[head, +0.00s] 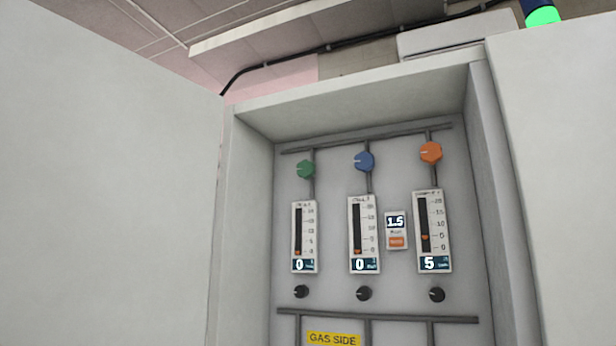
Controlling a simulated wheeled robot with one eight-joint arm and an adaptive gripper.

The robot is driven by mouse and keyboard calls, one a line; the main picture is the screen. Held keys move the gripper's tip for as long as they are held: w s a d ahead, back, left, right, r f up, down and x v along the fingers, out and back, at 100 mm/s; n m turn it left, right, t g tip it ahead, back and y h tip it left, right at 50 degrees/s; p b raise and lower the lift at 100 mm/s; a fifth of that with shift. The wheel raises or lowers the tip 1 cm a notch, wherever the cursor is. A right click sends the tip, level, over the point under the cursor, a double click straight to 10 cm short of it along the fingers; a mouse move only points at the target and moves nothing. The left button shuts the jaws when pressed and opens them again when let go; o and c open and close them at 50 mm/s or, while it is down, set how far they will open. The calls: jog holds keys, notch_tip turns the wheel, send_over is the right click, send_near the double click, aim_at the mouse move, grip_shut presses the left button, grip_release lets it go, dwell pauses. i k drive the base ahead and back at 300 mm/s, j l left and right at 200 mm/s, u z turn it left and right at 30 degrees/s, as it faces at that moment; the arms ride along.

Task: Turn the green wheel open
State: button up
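The green wheel (305,169) is a small knob at the upper left of the gas panel (335,160), on the pipe above the left flow meter (304,237). A light pointer mark shows on its left side. The left meter's display reads 0, with its orange float at the bottom of the scale. My gripper is not in the head view.
A blue wheel (364,161) and an orange wheel (430,152) sit to the right. Their meters read 0 and 5. Small black knobs (301,292) lie below. The cabinet's side walls (250,200) and top (350,105) surround the recessed panel. A large pale panel (100,200) fills the left.

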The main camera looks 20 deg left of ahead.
aim_at(305, 169)
jog(key=i+j+u, duration=0.1)
jog(key=u, duration=0.3)
jog(key=i+j+u, duration=0.1)
jog(key=u, duration=0.35)
jog(key=i+u, duration=0.2)
jog(key=u, duration=0.2)
jog(key=i+u, duration=0.15)
jog(key=u, duration=0.3)
jog(key=i, duration=0.1)
